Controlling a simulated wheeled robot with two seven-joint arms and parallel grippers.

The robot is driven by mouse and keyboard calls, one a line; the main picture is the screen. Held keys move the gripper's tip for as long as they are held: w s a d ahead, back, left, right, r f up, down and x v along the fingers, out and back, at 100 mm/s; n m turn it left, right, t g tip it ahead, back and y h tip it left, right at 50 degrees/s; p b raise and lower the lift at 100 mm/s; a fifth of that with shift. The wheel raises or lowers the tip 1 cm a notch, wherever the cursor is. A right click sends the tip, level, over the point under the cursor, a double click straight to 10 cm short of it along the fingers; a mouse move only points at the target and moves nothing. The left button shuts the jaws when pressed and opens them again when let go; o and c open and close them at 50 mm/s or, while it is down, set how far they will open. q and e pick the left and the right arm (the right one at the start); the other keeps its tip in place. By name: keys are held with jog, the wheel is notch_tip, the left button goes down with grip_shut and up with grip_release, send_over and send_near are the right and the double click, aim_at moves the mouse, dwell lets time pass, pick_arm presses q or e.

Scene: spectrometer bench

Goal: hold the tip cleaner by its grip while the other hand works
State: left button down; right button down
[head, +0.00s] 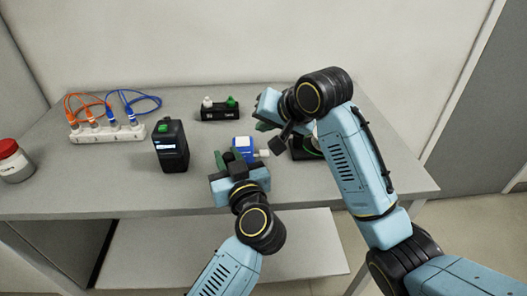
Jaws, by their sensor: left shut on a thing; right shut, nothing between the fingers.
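The tip cleaner appears to be the small blue-and-white piece (243,145), with a white tip pointing right. My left gripper (226,162) is beside it, over the front middle of the table, and is shut on it. The gripper's dark fingers hide part of its left side, so the exact grip is hard to see. My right gripper (273,128) is shut and empty, just above and to the right of the tip cleaner, apart from it as far as I can tell.
A black device with a green top (171,148) stands left of centre. A black holder with white and green caps (219,112) is at the back. A white strip with cables (107,133) and a red-lidded jar (13,163) are further left. A dark item (302,150) is partly hidden by my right arm.

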pick_arm(q)
jog(key=c, duration=1.1)
grip_release()
